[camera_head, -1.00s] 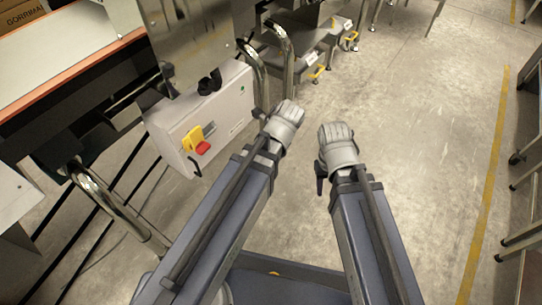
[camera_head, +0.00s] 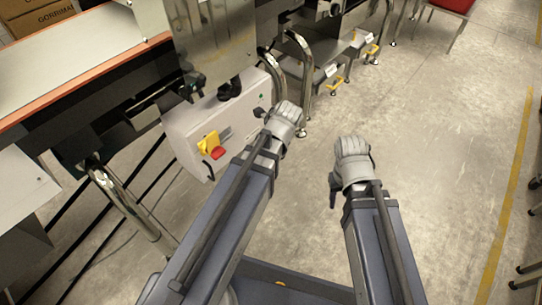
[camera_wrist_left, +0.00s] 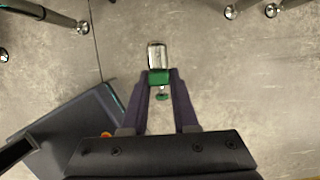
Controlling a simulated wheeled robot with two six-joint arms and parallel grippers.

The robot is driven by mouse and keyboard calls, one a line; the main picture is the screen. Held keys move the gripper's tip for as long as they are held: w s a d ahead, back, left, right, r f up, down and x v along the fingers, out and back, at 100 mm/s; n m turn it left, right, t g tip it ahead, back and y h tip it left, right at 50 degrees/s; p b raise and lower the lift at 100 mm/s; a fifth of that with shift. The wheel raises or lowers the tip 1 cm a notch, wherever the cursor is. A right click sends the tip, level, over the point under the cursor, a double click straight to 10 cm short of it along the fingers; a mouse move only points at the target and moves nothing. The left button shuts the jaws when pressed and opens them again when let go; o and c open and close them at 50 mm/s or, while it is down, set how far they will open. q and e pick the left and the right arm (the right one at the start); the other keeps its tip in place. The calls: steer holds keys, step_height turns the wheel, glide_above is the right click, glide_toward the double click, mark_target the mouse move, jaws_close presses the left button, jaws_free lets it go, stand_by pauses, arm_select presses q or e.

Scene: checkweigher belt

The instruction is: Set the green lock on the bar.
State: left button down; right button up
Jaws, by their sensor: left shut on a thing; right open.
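The green lock (camera_wrist_left: 159,77) is between my left gripper's fingertips (camera_wrist_left: 160,78) in the left wrist view. A shiny metal part sticks out beyond the tips and a small green part hangs between the fingers. My left gripper is shut on it, above the floor. In the head view the lock is hidden, and only my grey left wrist shows beside the cabinet. My right gripper (camera_head: 334,190) is open over the floor, its dark fingers partly hidden by its wrist. I cannot tell which piece is the bar.
A light grey control cabinet (camera_head: 182,128) with a yellow and red switch (camera_head: 211,145) stands left of my arms. Bent chrome tubes (camera_head: 304,66) rise behind it. The belt machine (camera_head: 90,45) fills the upper left. The floor to the right is clear up to a yellow line.

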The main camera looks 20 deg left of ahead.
arm_select(q)
steer(key=shift+w+a, duration=1)
steer(key=shift+a, duration=1.45)
steer(key=shift+w+a, duration=1.05)
steer(key=shift+a, duration=1.45)
steer(key=shift+w+a, duration=1)
steer(key=shift+a, duration=1.45)
steer(key=shift+a, duration=0.15)
steer(key=shift+f, duration=0.2)
steer(key=shift+f+b, duration=2.15)
steer(key=shift+b, duration=0.2)
steer(key=c, duration=0.6)
jaws_free()
steer(key=w+p+v, duration=0.1)
steer(key=p+v, duration=0.6)
steer(key=shift+s+r, duration=0.45)
steer(key=shift+s, duration=0.1)
